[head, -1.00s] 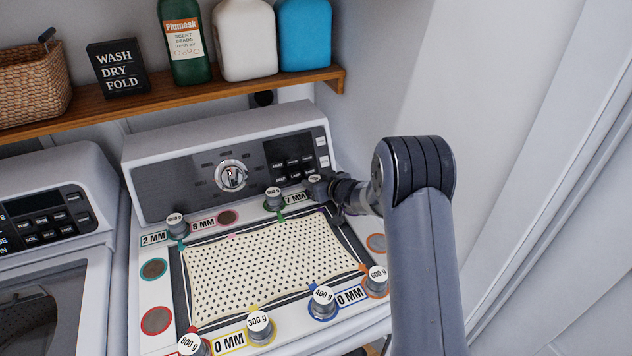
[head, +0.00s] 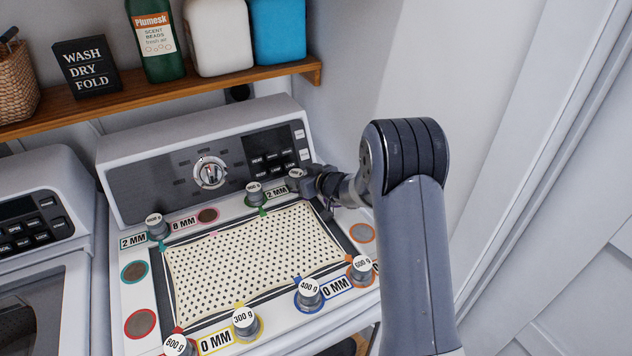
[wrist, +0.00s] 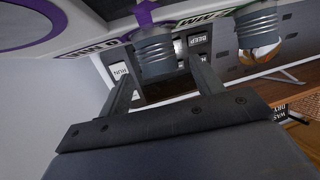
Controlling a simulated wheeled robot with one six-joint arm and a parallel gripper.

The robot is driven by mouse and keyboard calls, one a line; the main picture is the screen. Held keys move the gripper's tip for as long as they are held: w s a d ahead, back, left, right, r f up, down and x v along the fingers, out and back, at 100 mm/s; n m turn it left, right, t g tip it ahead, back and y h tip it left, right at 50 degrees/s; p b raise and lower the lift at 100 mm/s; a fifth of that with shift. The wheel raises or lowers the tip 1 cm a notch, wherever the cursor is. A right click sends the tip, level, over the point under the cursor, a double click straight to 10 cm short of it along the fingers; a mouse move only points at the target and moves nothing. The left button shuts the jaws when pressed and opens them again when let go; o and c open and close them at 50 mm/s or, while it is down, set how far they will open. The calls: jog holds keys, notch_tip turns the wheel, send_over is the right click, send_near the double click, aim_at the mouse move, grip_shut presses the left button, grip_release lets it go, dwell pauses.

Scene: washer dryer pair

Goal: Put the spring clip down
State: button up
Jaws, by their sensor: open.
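My gripper (head: 308,180) is at the back right corner of the board on the right machine, partly hidden by its own wrist. In the wrist view its two fingers (wrist: 157,70) are apart, with a ribbed grey weight (wrist: 153,48) between or just beyond their tips; contact is unclear. A purple clip (wrist: 146,14) shows at that weight's far end. In the head view the weight's pale top (head: 296,173) shows beside my gripper. Other small coloured clips, such as a green one (head: 263,211), sit along the dotted cloth's edge (head: 250,250).
Several weights stand round the cloth, including the 300 g (head: 245,320) and 400 g (head: 310,293) ones. Empty coloured rings, such as a red one (head: 140,323), lie at left. The control panel (head: 210,172) is close behind my gripper; a shelf (head: 200,92) with bottles is above.

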aim_at(296, 173)
jog(key=b+v, duration=0.1)
jog(key=v, duration=0.8)
jog(key=p+x, duration=0.2)
jog(key=x, duration=0.9)
jog(key=shift+w+a+f, duration=0.1)
jog(key=shift+w+a, duration=0.25)
jog(key=shift+w, duration=0.1)
jog(key=shift+r, duration=1.15)
jog(key=shift+s, duration=0.1)
jog(key=shift+f, duration=0.1)
